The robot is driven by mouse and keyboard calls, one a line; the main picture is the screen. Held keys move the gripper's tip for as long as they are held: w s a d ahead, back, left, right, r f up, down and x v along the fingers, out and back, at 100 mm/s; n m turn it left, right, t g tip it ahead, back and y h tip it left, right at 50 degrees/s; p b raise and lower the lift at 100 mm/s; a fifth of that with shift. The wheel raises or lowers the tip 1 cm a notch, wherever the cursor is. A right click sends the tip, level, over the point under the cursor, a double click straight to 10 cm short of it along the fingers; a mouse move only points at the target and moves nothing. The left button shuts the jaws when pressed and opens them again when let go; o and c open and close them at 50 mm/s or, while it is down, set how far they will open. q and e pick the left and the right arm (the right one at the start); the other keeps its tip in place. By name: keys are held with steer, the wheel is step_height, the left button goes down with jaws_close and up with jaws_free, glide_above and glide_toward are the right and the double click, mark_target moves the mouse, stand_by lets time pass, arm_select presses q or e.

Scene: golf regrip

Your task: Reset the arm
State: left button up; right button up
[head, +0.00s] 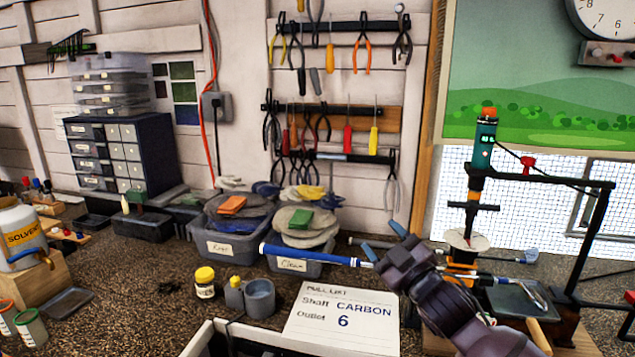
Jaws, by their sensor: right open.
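My right gripper (383,240) reaches in from the lower right, and its two blue-tipped fingers are spread apart. A golf club's blue grip (310,256) points left, with its end over the bins. The club's shaft appears to run behind my right gripper to a metal club head (534,296) at the right. One fingertip overlaps the shaft end of the grip in the picture; I cannot tell whether they touch. My left gripper is out of view.
A teal and black bench tool (482,150) with a black frame (590,240) stands at the right. Labelled bins (224,246) sit behind the club. A card reading CARBON 6 (341,317), a yellow-lidded jar (205,283) and a solvent bottle (20,238) stand nearer.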

steer(key=s+d+f+m+g+h, duration=0.1)
steer(key=s+d+f+m+h, duration=0.25)
steer(key=s+f, duration=0.5)
steer(key=s+d+f+m+g+h, duration=0.2)
steer(key=s+d+f+m, duration=0.25)
steer(key=f, duration=0.65)
steer(key=s+d+f+m+g+h, duration=0.1)
steer(key=s+d+f+m+h, duration=0.2)
steer(key=s+d+f, duration=0.5)
steer(key=s+a+f+m+g+h+b, duration=0.1)
steer(key=s+f+g, duration=0.1)
steer(key=s+f, duration=0.8)
steer(key=shift+s+f+g, duration=0.2)
steer(key=shift+s+g, duration=0.15)
steer(key=shift+g, duration=0.05)
